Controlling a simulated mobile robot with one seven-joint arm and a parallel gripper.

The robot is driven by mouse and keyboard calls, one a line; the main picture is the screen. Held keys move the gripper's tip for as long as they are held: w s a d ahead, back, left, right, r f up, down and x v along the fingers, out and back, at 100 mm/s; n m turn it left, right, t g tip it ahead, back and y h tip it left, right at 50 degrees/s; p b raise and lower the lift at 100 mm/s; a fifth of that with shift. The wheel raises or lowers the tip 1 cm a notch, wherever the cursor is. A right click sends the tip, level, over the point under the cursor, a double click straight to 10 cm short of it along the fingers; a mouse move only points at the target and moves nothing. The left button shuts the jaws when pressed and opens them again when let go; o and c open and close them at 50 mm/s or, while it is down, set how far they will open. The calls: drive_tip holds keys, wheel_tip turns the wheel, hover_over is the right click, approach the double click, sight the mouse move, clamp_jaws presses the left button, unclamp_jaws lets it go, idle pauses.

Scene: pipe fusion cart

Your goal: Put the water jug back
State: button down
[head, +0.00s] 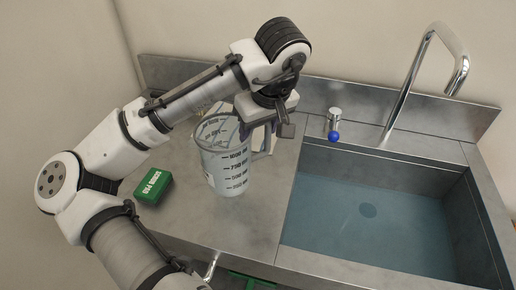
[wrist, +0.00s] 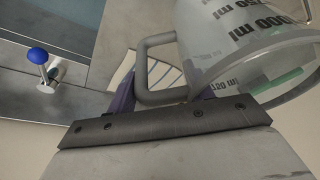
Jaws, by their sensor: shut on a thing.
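The water jug (head: 226,167) is a clear measuring jug with dark volume marks. It stands upright on or just above the steel counter, left of the sink; I cannot tell whether its base touches. My gripper (head: 265,138) reaches down from above and is shut on the jug's grey handle at the jug's right side. In the wrist view the handle (wrist: 150,70) passes between the purple fingers of my gripper (wrist: 160,95), and the jug's body (wrist: 245,45) fills the upper right. The fingertips are partly hidden by the wrist plate.
A green scrub pad box (head: 153,187) lies on the counter left of the jug. The sink (head: 370,215) holds water at the right, with a tall curved faucet (head: 400,90) and a blue-knobbed tap (head: 334,125) behind it.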

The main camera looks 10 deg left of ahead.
sight(259, 153)
drive_tip(key=shift+f, duration=3.15)
drive_tip(key=c, duration=0.6)
unclamp_jaws()
drive_tip(key=v, duration=1.2)
